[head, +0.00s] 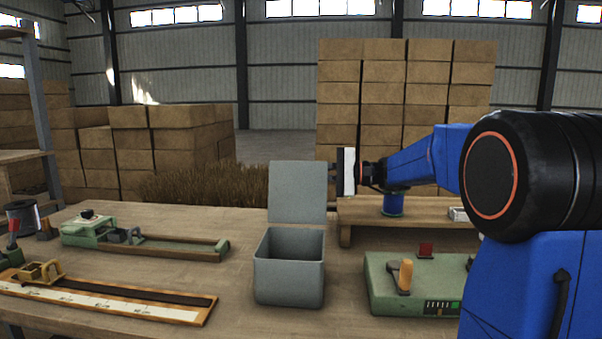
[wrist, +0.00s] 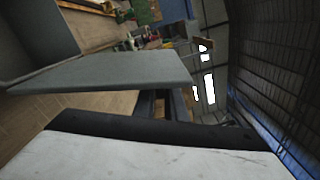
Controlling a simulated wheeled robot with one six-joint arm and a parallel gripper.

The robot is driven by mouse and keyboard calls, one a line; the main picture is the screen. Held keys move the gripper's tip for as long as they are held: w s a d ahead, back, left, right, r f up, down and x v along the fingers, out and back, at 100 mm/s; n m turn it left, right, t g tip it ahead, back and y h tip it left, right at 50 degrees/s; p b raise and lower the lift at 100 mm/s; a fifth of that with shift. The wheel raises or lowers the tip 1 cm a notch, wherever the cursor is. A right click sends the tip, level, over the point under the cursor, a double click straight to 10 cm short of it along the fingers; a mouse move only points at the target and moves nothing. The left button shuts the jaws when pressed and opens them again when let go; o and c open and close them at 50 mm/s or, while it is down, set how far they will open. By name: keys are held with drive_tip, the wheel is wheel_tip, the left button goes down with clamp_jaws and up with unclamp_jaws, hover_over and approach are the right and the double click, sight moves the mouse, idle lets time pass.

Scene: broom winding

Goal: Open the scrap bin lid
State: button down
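The grey scrap bin (head: 289,275) stands on the workbench in the middle of the head view, its mouth open and its inside looking empty. Its lid (head: 297,191) stands roughly upright above the back rim. In the wrist view the lid (wrist: 110,75) is a grey slab close to the camera, with part of the bin (wrist: 35,35) at upper left. My gripper (head: 343,172) is just right of the lid in the head view. I cannot tell whether they touch. Its fingers are seen edge-on and partly hidden, so their opening is unclear.
A green fixture with an orange handle (head: 404,276) sits right of the bin. A wooden riser (head: 420,212) with a blue spool (head: 393,204) is behind it. A green clamp jig (head: 90,229) and a long wooden jig (head: 110,300) lie left. Bristles (head: 205,187) are piled behind.

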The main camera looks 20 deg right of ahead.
sight(313, 170)
drive_tip(key=shift+r, duration=0.1)
drive_tip(key=shift+s+a+r+n, duration=0.25)
drive_tip(key=shift+s+n, duration=0.25)
drive_tip(key=shift+s+a+r, duration=0.2)
drive_tip(key=shift+s, duration=0.3)
drive_tip(key=shift+s+a+r, duration=0.15)
drive_tip(key=shift+s+r, duration=0.05)
drive_tip(key=shift+s, duration=0.25)
drive_tip(key=c, duration=1.8)
unclamp_jaws()
drive_tip(key=shift+c, duration=0.2)
drive_tip(key=shift+d, duration=0.1)
drive_tip(key=shift+s+d, duration=0.15)
drive_tip(key=shift+d, duration=0.1)
drive_tip(key=v, duration=1.6)
drive_tip(key=shift+s+d, duration=0.15)
drive_tip(key=shift+d, duration=0.15)
drive_tip(key=shift+f, duration=0.1)
